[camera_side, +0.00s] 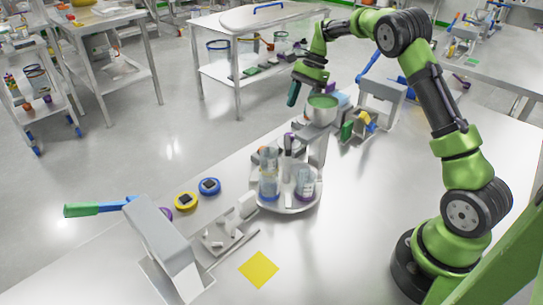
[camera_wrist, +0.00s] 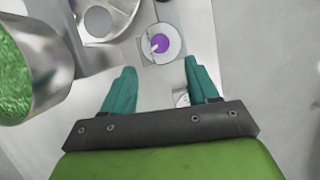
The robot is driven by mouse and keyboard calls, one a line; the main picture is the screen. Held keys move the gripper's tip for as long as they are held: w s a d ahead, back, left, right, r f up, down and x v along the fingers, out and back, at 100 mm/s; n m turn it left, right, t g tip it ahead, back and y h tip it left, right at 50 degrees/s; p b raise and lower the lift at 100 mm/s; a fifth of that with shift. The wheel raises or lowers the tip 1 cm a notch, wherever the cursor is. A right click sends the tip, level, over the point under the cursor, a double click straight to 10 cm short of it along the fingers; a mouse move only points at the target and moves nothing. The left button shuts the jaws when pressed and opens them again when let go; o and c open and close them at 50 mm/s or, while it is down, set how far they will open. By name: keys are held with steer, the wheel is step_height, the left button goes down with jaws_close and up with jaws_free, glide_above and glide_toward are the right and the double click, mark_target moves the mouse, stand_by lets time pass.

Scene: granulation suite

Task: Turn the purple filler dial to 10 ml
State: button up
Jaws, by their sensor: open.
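The purple dial (camera_wrist: 161,44) shows near the top middle of the wrist view, a purple centre with a white pointer on a pale round plate. Its scale is too small to read, so I cannot tell its setting. I cannot make the dial out in the side view. My gripper (camera_wrist: 159,66) is open, with teal fingers apart and nothing between them. In the wrist picture the dial lies just beyond the fingertips, between their lines, and not touched. In the side view my gripper (camera_side: 293,93) hangs beside a metal bowl of green granules (camera_side: 322,101).
The granule bowl (camera_wrist: 22,65) is close on the left of the wrist view. A round tray (camera_side: 291,208) of bottles stands on the bench nearer the side camera. A grey lever device (camera_side: 160,240) and yellow and blue round pieces (camera_side: 209,186) are farther left. The bench front is mostly clear.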

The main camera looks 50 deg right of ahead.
mark_target(292, 134)
steer(key=x, duration=0.8)
steer(key=shift+a+f, duration=0.15)
steer(key=shift+f, duration=0.15)
steer(key=c, duration=1)
steer(key=n+g, duration=0.1)
steer(key=n, duration=0.3)
steer(key=shift+w+n+g, duration=0.15)
steer(key=shift+n+g, duration=0.15)
steer(key=shift+g, duration=0.1)
steer(key=shift+c, duration=0.2)
steer(key=o, duration=1)
steer(key=shift+o, duration=0.2)
steer(key=shift+r, duration=0.1)
